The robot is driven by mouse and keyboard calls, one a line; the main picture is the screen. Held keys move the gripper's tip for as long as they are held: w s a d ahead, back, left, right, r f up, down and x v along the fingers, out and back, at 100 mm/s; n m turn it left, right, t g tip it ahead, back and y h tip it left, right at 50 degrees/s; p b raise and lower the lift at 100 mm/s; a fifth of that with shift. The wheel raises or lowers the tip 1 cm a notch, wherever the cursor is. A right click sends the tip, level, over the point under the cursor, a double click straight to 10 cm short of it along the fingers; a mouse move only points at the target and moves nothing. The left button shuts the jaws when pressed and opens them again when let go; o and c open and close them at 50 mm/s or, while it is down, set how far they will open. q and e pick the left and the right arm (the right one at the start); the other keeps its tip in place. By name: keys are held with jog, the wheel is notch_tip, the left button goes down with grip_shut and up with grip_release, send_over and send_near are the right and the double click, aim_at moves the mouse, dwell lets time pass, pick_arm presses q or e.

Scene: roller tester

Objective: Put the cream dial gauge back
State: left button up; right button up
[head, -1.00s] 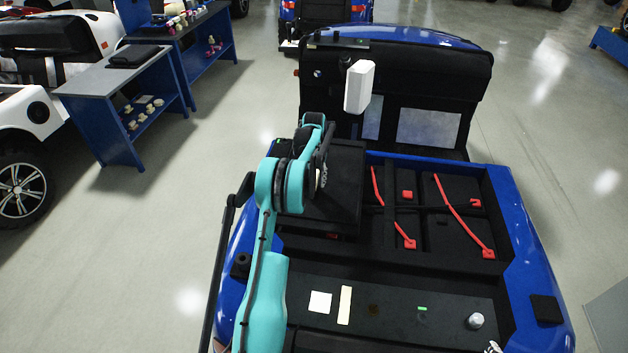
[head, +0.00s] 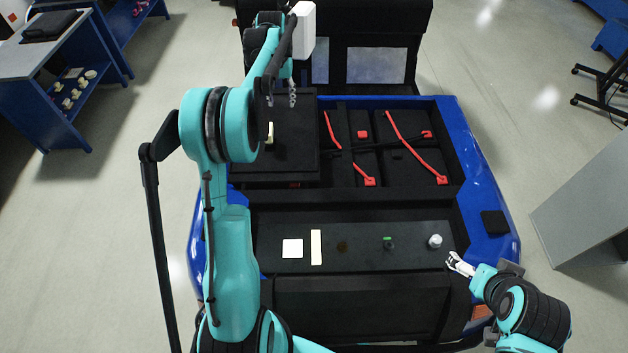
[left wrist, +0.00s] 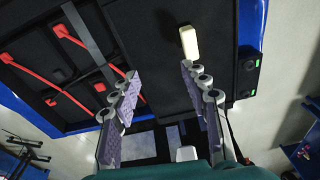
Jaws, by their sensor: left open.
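A small cream object (head: 270,132), which looks like the cream dial gauge, lies on the black raised panel (head: 300,160) at the left of the blue cart. My left gripper (head: 281,98) is open and empty above the panel, fingers pointing down. My right gripper (head: 458,264) is at the cart's right front edge; its finger gap is too small to judge.
A black front shelf (head: 360,262) carries a white square (head: 292,248), a cream strip (head: 316,247), a green-marked piece (head: 388,242) and a silver knob (head: 435,241). Red straps (head: 405,148) cross the bay. A white box (head: 302,30) stands behind the left gripper.

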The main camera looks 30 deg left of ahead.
pick_arm(q)
jog(key=s+d+r+m+t, duration=0.1)
jog(key=s+d+r, duration=0.35)
jog(key=d, duration=0.35)
jog(key=s+d+r+m+t, duration=0.1)
jog(key=s+d+r+t, duration=0.1)
jog(key=s+d+r, duration=0.5)
jog(key=s+d+f+m+t, duration=0.1)
jog(key=s+d+f, duration=0.3)
jog(key=s+d, duration=0.3)
jog(key=s+d+f+m+t, duration=0.1)
jog(key=s+d+f+t, duration=0.1)
jog(key=s+d+f, duration=0.3)
jog(key=s+d, duration=0.1)
jog(key=s, duration=0.3)
jog(key=shift+s+d+f+m+h, duration=0.2)
jog(key=shift+s+d+m+h, duration=0.1)
jog(key=shift+s+d+m, duration=0.1)
